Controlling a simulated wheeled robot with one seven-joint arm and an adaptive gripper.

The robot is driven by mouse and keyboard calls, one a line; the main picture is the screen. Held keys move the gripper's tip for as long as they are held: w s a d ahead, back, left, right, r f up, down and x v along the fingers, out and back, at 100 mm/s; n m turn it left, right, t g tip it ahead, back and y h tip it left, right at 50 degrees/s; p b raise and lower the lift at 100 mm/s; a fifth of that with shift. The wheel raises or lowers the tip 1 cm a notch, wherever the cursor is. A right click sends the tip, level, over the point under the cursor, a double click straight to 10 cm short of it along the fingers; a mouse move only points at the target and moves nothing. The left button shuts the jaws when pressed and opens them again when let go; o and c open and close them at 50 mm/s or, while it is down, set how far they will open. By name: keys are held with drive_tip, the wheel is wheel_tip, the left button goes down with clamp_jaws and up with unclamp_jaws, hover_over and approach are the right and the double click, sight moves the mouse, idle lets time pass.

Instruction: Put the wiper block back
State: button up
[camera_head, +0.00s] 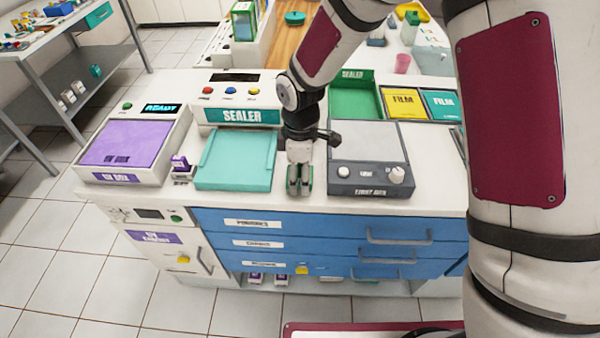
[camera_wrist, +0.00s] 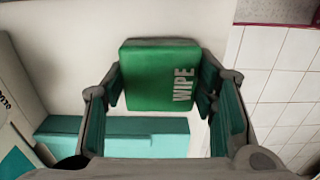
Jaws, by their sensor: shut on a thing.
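The wiper block is a green block marked WIPE (camera_wrist: 160,75), seen in the wrist view between my two finger pads. My gripper (camera_head: 299,188) is shut on it. In the head view my gripper points down at the counter's front edge, between the teal sealer tray (camera_head: 235,162) and the grey box with knobs (camera_head: 368,178). The block is mostly hidden there by my fingers. I cannot tell whether it touches the counter.
A purple-topped box (camera_head: 125,143) stands at the left and a small purple item (camera_head: 181,165) beside the teal tray. Behind are an open green tray (camera_head: 354,100) and yellow (camera_head: 403,103) and teal film packs (camera_head: 440,104). Blue drawers (camera_head: 330,240) lie below the counter edge.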

sight(300, 173)
drive_tip(key=shift+f, duration=0.2)
drive_tip(key=o, duration=1.2)
drive_tip(key=shift+r, duration=0.1)
wheel_tip(300, 173, up, 12)
drive_tip(key=shift+r, duration=0.15)
